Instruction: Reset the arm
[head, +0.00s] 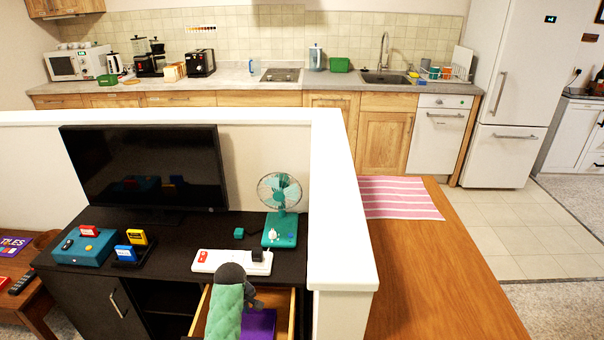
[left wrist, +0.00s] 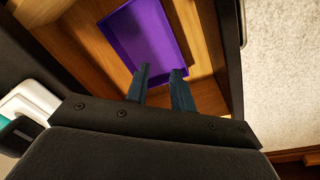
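My left gripper (head: 254,303) is over an open drawer (head: 291,318) of the dark cabinet below the TV. In the left wrist view its two dark fingers (left wrist: 160,73) stand apart with nothing between them, pointing into the drawer. A purple tray (left wrist: 150,42) lies on the drawer's wooden floor beyond the fingertips and looks empty where it shows. The purple tray also shows in the head view (head: 262,325), partly hidden by my arm. My right gripper is in neither view.
On the dark cabinet top (head: 180,232) stand a white power strip (head: 229,262), a teal fan (head: 281,236), a teal box (head: 84,247) and a TV (head: 148,165). A white half wall (head: 340,230) rises close to the right of the drawer. A wooden table (head: 430,270) lies beyond it.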

